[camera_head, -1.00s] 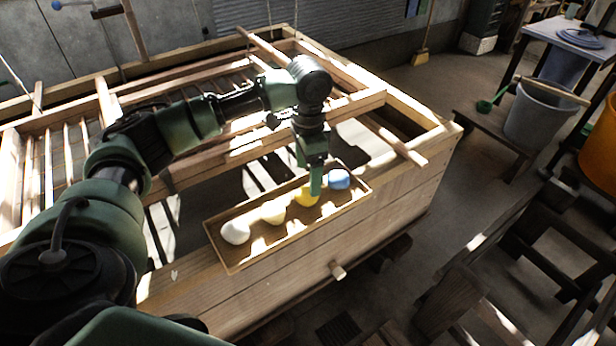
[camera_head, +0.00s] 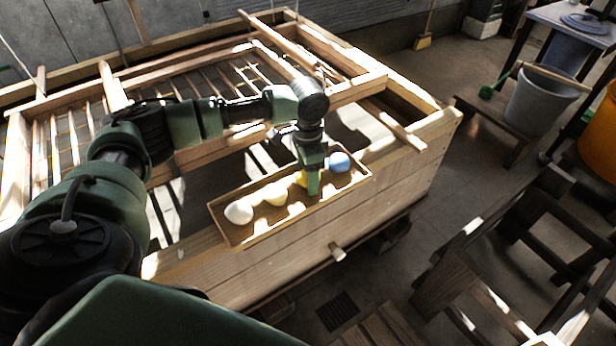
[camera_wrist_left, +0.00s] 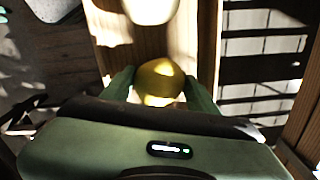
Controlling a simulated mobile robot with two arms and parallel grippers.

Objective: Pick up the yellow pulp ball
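The yellow pulp ball (camera_wrist_left: 159,82) sits between my two gripper fingers in the left wrist view. In the head view the yellow ball (camera_head: 300,179) is mostly hidden behind my left gripper (camera_head: 312,186). My left gripper (camera_wrist_left: 160,88) is low over the tray, with one finger on each side of the ball. The fingers look apart and close to its sides; firm contact cannot be made out. The ball appears to rest in the wooden tray (camera_head: 262,236). My right gripper is not in view.
A blue ball (camera_head: 339,162) lies right of the yellow one, with a pale yellow ball (camera_head: 274,194) and a white ball (camera_head: 239,212) to its left. The tray lies on the edge of a wooden vat (camera_head: 400,190). A wooden frame (camera_head: 190,82) spans behind.

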